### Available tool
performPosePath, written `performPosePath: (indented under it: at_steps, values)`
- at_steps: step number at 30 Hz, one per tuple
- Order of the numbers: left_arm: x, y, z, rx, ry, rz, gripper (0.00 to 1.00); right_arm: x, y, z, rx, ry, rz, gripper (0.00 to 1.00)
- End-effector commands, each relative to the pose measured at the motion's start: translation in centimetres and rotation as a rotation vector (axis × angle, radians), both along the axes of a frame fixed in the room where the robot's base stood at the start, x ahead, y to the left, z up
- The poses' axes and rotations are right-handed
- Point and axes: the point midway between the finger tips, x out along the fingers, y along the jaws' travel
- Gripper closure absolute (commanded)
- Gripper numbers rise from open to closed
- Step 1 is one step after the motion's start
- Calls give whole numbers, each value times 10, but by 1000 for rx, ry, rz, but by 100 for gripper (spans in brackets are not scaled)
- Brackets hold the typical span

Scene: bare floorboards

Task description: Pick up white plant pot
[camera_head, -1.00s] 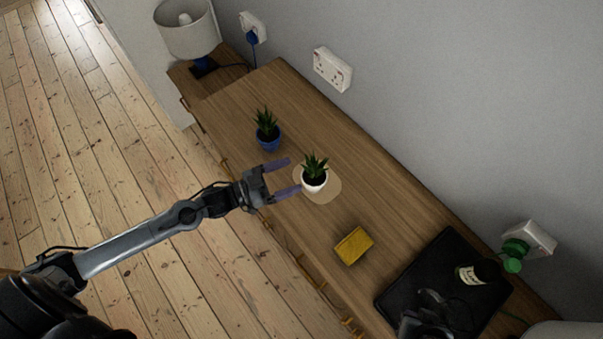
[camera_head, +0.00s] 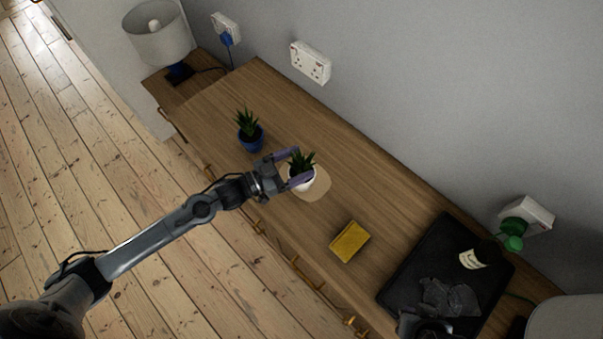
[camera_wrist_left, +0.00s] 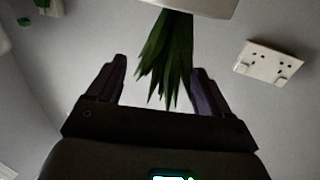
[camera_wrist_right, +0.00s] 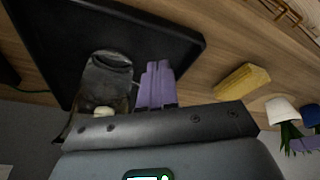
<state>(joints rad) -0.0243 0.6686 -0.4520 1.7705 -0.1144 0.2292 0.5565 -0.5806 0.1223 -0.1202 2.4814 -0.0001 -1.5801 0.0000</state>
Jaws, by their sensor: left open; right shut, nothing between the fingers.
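The white plant pot (camera_head: 306,183) holds a spiky green plant and stands upright on a round beige mat (camera_head: 318,190) on the wooden cabinet top. My left gripper (camera_head: 297,166) is open, with its purple fingers on either side of the pot; I cannot tell whether they touch it. In the left wrist view the white pot (camera_wrist_left: 205,5) is at the top edge, its leaves hanging between the fingers (camera_wrist_left: 158,85). My right gripper (camera_wrist_right: 157,85) is shut and empty, near the black tray; the white pot (camera_wrist_right: 282,110) shows at the far right of that view.
A blue pot (camera_head: 251,139) with a similar plant stands to the left. A yellow block (camera_head: 349,241) lies to the right. Wall sockets and a lamp (camera_head: 158,35) are behind.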

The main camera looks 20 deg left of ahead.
Motion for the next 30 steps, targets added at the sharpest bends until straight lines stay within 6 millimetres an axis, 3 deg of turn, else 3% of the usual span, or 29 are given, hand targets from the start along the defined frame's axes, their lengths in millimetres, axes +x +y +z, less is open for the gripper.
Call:
performPosePath:
  at_steps: [7,17,30]
  values:
    - [25,-17,-1,-1,-1,0,20,0,1,-3,6,0,-4,100]
    - [29,-21,-1,0,0,0,20,0,1,-3,6,0,-4,100]
    - [29,-21,-1,0,0,0,84,0,-1,-3,-3,1,2,100]
